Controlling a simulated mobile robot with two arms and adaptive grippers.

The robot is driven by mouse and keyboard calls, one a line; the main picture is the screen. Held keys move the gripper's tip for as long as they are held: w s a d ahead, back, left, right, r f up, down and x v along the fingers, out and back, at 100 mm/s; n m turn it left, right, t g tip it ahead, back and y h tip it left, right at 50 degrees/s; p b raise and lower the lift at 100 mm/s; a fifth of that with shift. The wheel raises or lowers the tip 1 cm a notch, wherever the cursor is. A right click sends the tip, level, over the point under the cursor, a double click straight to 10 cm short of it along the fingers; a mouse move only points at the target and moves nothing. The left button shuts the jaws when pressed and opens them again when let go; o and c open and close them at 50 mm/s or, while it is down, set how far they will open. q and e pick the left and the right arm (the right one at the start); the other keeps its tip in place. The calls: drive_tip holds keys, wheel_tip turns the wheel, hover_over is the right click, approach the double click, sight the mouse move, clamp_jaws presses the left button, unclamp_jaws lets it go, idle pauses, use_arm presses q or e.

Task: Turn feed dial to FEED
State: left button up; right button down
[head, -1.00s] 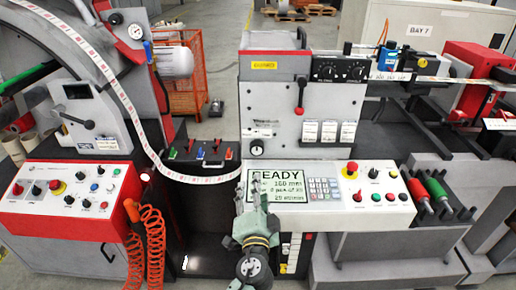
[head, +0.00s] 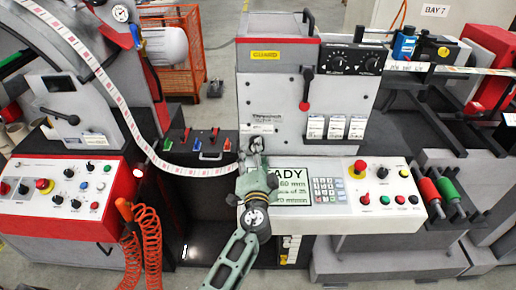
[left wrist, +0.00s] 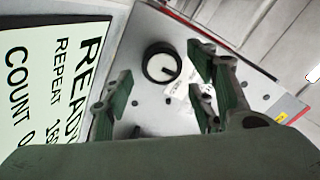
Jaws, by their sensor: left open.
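A black round dial (left wrist: 161,62) with a pale face mark sits on the grey machine panel (head: 262,98) in the left wrist view. Its position wording cannot be read. In the head view the gripper covers that dial. My left gripper (head: 253,143) is in front of the panel, just above the display. In the left wrist view my left gripper (left wrist: 162,85) has its green-padded fingers spread apart, with the dial beyond and between them. The gripper is open and empty, and no contact with the dial shows. My right gripper is not in view.
The READY display (head: 293,190) and its keypad (head: 328,188) lie just below the gripper. A red-knobbed lever (head: 306,90) hangs to the upper right. The label web (head: 190,170) curves in from the left. Small coloured levers (head: 197,144) stand left of the gripper.

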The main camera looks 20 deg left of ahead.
use_arm(q)
drive_tip(key=shift+x, duration=1.2)
drive_tip(key=shift+w+f, duration=0.1)
drive_tip(key=shift+w, duration=0.05)
drive_tip(key=c, duration=1.1)
drive_tip(key=shift+c, duration=0.2)
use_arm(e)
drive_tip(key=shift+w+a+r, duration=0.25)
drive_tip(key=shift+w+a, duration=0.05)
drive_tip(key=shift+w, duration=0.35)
